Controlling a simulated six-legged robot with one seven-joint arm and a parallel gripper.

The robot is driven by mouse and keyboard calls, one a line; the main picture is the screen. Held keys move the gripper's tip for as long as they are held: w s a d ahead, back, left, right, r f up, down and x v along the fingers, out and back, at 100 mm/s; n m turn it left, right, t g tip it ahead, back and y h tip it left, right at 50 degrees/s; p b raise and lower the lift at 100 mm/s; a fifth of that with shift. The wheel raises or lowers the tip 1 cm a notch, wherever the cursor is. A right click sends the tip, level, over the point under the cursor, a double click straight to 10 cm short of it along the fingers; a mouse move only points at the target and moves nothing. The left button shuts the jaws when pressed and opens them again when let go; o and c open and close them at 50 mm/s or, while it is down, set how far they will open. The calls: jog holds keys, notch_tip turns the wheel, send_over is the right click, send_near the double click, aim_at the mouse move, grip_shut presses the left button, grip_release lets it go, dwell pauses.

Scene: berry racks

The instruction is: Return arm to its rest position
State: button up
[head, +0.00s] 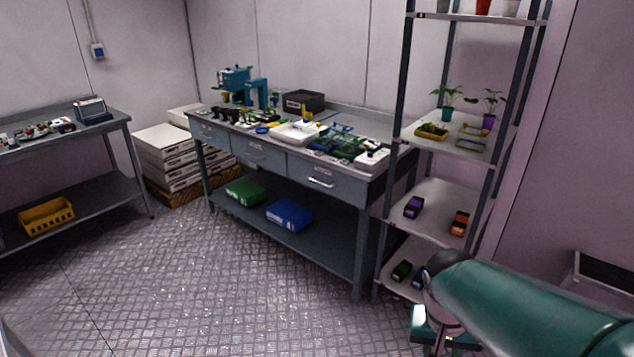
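A thick green link of my own body (540,302) reaches in from the lower right, in front of the foot of the shelf rack. It ends in a grey rounded joint (440,285). Below the joint, a small teal and grey part is cut by the bottom edge; I cannot tell what it is. No gripper fingers show. I see nothing held.
A metal shelf rack (400,70) with potted plants and small coloured items stands close behind the green link. A grey workbench (355,190) with drawers and cluttered top stands at the middle. Another bench (115,190) is at left. The metal floor (220,280) is clear.

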jog(key=s+a+r+n+t+y, duration=0.2)
jog(key=a+r+t, duration=0.3)
jog(key=a+r, duration=0.3)
notch_tip(320, 180, up, 2)
jog(key=shift+s+r+n, duration=0.1)
jog(key=shift+s+n, duration=0.7)
jog(key=shift+n, duration=0.1)
jog(key=shift+d, duration=0.2)
